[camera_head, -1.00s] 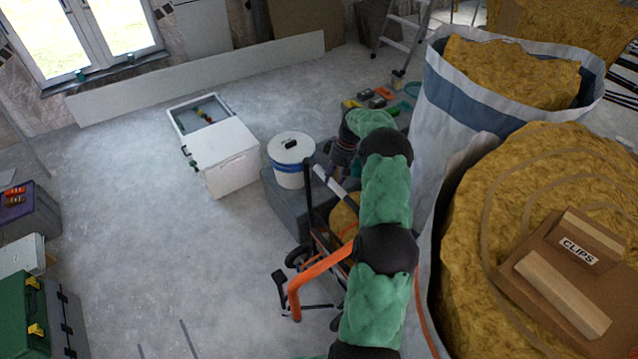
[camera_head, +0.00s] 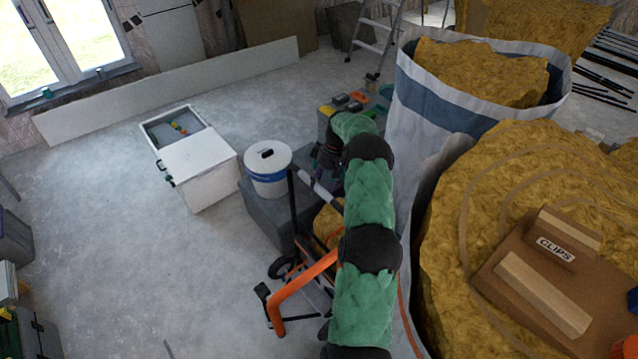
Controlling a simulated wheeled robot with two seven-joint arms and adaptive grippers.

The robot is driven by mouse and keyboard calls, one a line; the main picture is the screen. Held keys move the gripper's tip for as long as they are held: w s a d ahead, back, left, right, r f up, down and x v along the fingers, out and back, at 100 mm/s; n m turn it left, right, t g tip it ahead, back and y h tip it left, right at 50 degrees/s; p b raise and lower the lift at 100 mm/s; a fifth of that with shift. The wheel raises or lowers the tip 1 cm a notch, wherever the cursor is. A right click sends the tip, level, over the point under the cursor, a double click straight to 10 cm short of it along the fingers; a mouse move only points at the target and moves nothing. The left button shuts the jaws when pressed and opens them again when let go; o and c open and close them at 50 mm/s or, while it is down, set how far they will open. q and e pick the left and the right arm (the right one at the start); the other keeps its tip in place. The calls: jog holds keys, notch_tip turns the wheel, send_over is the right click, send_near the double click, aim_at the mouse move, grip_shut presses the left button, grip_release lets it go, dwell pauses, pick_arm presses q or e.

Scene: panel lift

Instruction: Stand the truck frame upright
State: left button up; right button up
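The truck frame (camera_head: 300,288) stands low in the middle, with an orange tubular handle, dark bars and a small black wheel. It looks tilted, and my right arm hides much of it. My green and black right arm reaches up the picture past it. My dark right gripper (camera_head: 325,160) is at the arm's far end, above the frame's pale bar and beside the white bucket. Its fingers are too small and dark to show whether they are open, or whether they touch the frame. My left gripper is not in view.
A white lidded bucket (camera_head: 268,170) stands on a grey block left of my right gripper. A white chest (camera_head: 200,172) is farther left. Large insulation bags (camera_head: 420,110) crowd the right, one bearing a CLIPS box (camera_head: 555,260). Floor at left is open.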

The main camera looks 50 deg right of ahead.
jog(key=shift+d+r, duration=0.3)
jog(key=shift+r, duration=0.05)
jog(key=shift+a, duration=0.1)
dwell(0.3)
jog(key=v, duration=1.1)
jog(key=shift+r, duration=0.35)
jog(key=shift+a, duration=0.1)
